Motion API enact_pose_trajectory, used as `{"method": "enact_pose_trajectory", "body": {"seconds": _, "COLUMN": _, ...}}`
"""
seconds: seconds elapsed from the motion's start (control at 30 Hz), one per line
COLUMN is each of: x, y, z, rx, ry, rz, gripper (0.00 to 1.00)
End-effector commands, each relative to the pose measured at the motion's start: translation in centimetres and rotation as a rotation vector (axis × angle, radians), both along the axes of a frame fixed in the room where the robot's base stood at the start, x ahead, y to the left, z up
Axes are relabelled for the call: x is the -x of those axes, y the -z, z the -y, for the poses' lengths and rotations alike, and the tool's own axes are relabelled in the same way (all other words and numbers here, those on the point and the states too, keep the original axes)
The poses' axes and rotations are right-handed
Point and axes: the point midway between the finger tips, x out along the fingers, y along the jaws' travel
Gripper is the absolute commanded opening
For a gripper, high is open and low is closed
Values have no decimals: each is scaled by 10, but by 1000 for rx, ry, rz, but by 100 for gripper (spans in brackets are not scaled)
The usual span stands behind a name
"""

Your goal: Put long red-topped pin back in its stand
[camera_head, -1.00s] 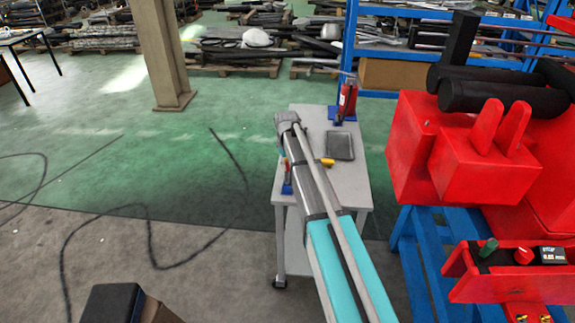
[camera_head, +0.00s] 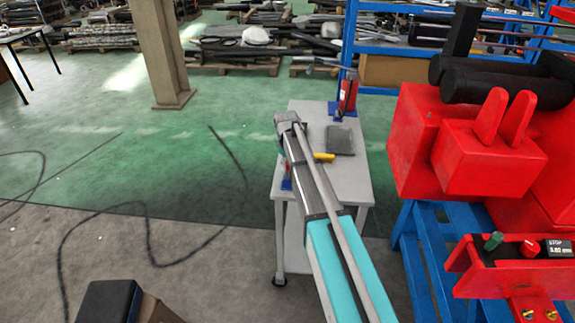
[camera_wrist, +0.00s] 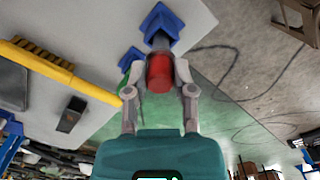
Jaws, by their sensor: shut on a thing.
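My gripper (camera_wrist: 160,92) is shut on the red top (camera_wrist: 160,73) of a pin, with one finger on each side of it. The pin's grey shaft (camera_wrist: 160,42) runs from the red top towards a blue stand (camera_wrist: 163,20) in the wrist view. I cannot tell whether the shaft sits in the stand or is held just above it. A second blue stand (camera_wrist: 131,60) with a green part beside it is next to the gripper.
A grey table (camera_head: 350,185) carries a yellow brush (camera_wrist: 45,63), also in the head view (camera_head: 324,157), and a dark tray (camera_head: 341,141). A red object (camera_head: 347,95) stands at its back edge. Red machinery (camera_head: 430,140) on a blue frame is close on the right.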

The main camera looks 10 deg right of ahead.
Motion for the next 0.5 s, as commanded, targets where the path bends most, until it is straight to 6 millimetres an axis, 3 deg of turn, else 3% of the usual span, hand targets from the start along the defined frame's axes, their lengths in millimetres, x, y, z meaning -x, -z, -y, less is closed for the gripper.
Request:
{"method": "enact_pose_trajectory", "body": {"seconds": 0.3, "x": 0, "y": 10, "z": 0, "rx": 0, "ry": 0, "rz": 0, "gripper": 0}}
{"method": "enact_pose_trajectory", "body": {"seconds": 0.33, "x": 0, "y": 9, "z": 0, "rx": 0, "ry": 0, "rz": 0, "gripper": 39}}
{"method": "enact_pose_trajectory", "body": {"seconds": 0.5, "x": 0, "y": 8, "z": 0, "rx": 0, "ry": 0, "rz": 0, "gripper": 70}}
